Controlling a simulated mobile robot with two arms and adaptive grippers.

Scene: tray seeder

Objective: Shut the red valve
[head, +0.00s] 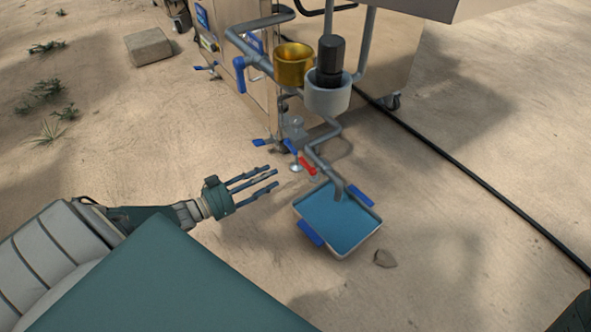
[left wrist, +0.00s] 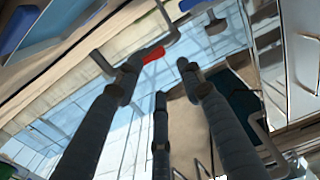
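The red valve (head: 307,166) is a small red lever on the grey pipe (head: 318,152) that runs down to the water tray. It also shows in the left wrist view (left wrist: 153,55), past the fingertips. My left gripper (head: 271,178) is to the left of the red valve in the head view, apart from it. Its fingers are spread and empty, and in the left wrist view (left wrist: 160,82) the fingertips stand apart with nothing between them. My right gripper is not in view.
A tray of blue water (head: 375,238) with blue handles sits below the pipe end. Blue valve levers (head: 239,72) are on other pipes and near the cabinet (head: 262,110). A brass cup (head: 293,65) stands above. A black hose (head: 450,158) crosses the sand. A stone (head: 385,259) lies near the tray.

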